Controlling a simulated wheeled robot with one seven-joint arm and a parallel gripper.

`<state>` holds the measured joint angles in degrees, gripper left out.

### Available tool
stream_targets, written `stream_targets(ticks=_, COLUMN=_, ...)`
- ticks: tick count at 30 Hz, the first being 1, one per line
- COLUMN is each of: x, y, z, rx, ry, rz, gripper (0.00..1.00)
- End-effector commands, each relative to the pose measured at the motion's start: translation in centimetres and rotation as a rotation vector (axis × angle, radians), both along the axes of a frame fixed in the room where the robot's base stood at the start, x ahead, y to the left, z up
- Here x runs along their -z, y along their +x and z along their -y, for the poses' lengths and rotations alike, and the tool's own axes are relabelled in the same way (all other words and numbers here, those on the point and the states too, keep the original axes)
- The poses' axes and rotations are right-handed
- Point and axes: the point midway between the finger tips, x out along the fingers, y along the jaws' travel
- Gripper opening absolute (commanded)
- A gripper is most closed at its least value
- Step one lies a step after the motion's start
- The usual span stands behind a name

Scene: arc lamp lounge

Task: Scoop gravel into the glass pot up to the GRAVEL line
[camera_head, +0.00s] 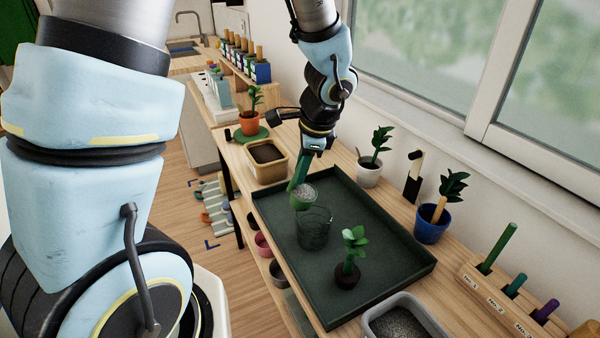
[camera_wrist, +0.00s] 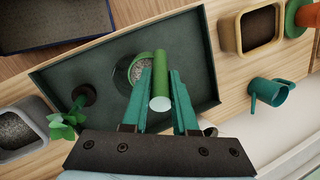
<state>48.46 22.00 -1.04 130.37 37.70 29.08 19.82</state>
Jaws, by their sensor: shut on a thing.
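My gripper (camera_head: 299,176) is shut on the green handle of a scoop (camera_wrist: 161,90). The scoop's bowl (camera_head: 304,203) holds grey gravel (camera_head: 305,191) and is over the back rim area of the glass pot (camera_head: 314,238). The pot is clear and stands on the dark green tray (camera_head: 277,234); I see no gravel in it from here. The GRAVEL line cannot be made out. In the wrist view the scoop's gravel (camera_wrist: 139,69) covers part of the pot (camera_wrist: 121,77). A grey bin of gravel (camera_head: 398,322) stands at the tray's front end.
A leafy seedling with a dark root ball (camera_head: 347,275) is on the tray near the pot. A tan soil box (camera_head: 267,160) is beyond the tray. Potted plants (camera_head: 433,222) line the window side. A wooden rack (camera_head: 496,294) holds coloured handles at right.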

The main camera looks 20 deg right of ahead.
Motion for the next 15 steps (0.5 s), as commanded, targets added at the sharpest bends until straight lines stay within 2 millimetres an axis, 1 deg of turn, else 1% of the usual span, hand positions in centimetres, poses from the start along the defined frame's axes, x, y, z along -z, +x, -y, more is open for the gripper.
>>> stream_targets(ticks=15, x=0.00, y=-0.44, z=0.47, rx=0.002, ry=0.059, rz=0.061, gripper=0.00)
